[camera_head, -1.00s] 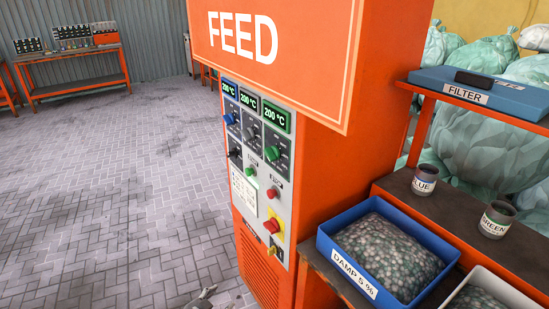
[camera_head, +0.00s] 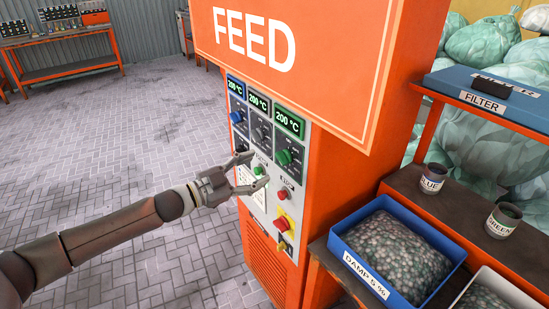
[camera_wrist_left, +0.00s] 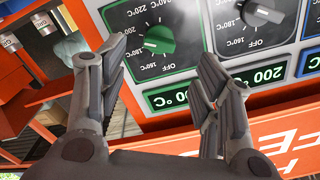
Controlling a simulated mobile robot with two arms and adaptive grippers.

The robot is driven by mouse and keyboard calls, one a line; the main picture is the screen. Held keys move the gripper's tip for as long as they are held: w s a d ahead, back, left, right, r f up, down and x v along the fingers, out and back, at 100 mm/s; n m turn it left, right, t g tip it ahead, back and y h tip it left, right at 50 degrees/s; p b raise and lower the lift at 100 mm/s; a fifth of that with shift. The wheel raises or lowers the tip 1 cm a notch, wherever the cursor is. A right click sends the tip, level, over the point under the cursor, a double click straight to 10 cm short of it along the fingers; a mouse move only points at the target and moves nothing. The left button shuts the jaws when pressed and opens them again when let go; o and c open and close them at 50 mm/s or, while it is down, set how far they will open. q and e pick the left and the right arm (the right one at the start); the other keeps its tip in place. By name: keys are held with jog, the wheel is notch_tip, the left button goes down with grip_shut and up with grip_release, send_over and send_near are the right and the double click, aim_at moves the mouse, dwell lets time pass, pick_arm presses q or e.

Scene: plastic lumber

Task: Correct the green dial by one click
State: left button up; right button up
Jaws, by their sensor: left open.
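The green dial (camera_head: 284,157) is a round knob on the right of the orange FEED cabinet's control panel. It also shows in the left wrist view (camera_wrist_left: 160,38), with a temperature scale around it. The display above it (camera_head: 289,122) reads 200 °C. My left gripper (camera_head: 257,169) is open and empty, in front of the panel, left of and slightly below the green dial in the head view. In the left wrist view its two fingers (camera_wrist_left: 163,54) stand apart with the green dial framed between them. I cannot tell any contact. My right gripper is not in view.
A blue dial (camera_head: 237,117) and a grey dial (camera_head: 261,134) sit left of the green one. Below are red buttons (camera_head: 282,195) and a red knob on yellow (camera_head: 283,223). The orange FEED sign (camera_head: 300,60) overhangs the panel. A blue pellet bin (camera_head: 344,243) stands right.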

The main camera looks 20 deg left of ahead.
aim_at(279, 160)
pick_arm(q)
jog(key=p+x, duration=0.1)
jog(key=x, duration=0.4)
jog(key=shift+w+d+r, duration=0.15)
jog(key=shift+w+d, duration=0.05)
jog(key=shift+d, duration=0.1)
jog(key=shift+w+d+p, duration=0.4)
jog(key=shift+w, duration=0.2)
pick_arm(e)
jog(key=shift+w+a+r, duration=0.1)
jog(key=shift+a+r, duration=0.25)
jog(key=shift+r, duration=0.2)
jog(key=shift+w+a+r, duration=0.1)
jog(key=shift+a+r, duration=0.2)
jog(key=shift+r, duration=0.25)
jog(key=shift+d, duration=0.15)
pick_arm(q)
jog(key=shift+c, duration=0.9)
jog(key=c, duration=0.8)
jog(key=shift+c, duration=0.2)
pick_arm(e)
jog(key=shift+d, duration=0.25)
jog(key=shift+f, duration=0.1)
